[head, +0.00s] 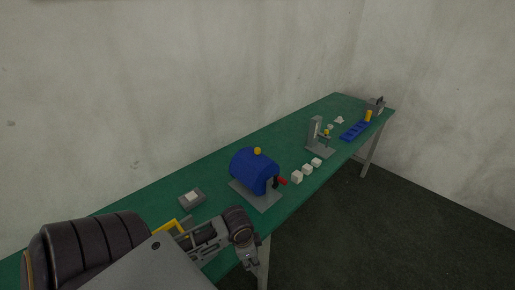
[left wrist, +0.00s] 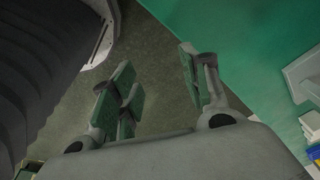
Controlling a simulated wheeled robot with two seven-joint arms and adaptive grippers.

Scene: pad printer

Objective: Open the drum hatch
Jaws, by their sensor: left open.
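The drum (head: 254,171) is a blue rounded housing on a grey base plate (head: 262,201), in the middle of the green bench. A yellow knob (head: 257,151) is on its top, and a red-tipped crank handle (head: 282,181) is on its right side. I cannot make out a hatch outline; the cover looks shut. My left gripper (head: 249,261) is at the bench's front edge, nearer to me than the drum and apart from it. In the left wrist view its fingers (left wrist: 155,78) are spread and empty, over dark floor beside the green bench. My right gripper is not in view.
A grey box with a white top (head: 192,197) lies left of the drum. White cubes (head: 307,169), a grey stand (head: 317,134) and a blue tray (head: 354,130) are to the right. A yellow piece (head: 166,228) is beside my left arm. A wall stands behind the bench (head: 130,208).

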